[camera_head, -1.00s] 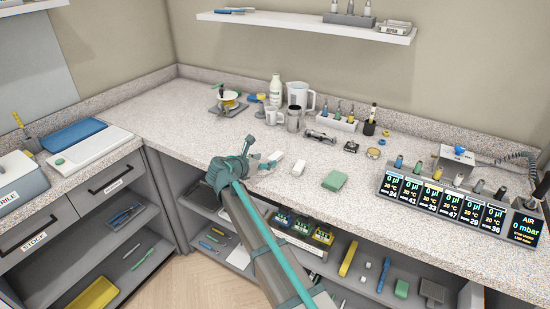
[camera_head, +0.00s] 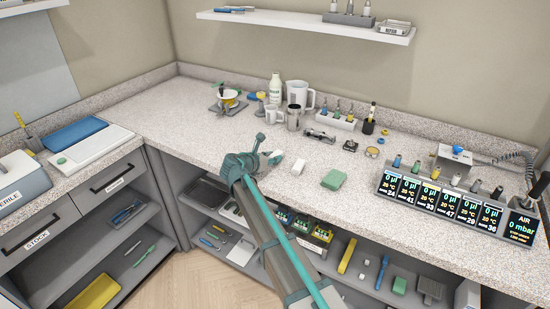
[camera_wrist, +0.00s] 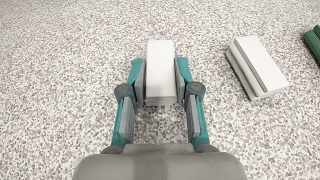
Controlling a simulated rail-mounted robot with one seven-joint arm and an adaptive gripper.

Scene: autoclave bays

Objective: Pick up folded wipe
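In the wrist view a plain white block (camera_wrist: 160,72) lies on the speckled counter between the two teal fingers of my gripper (camera_wrist: 160,82). The fingers are spread around it, close beside both sides, with little or no gap. A second white piece (camera_wrist: 257,66) lies to the right and has layered, folded-looking edges. I cannot tell for certain which of the two is the folded wipe. In the head view my gripper (camera_head: 264,155) is low over the counter beside the first white block (camera_head: 277,157); the second white piece (camera_head: 298,166) lies just right of it.
A green block (camera_head: 333,179) lies further right on the counter (camera_head: 390,200). A row of displays (camera_head: 440,203) stands at the right.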

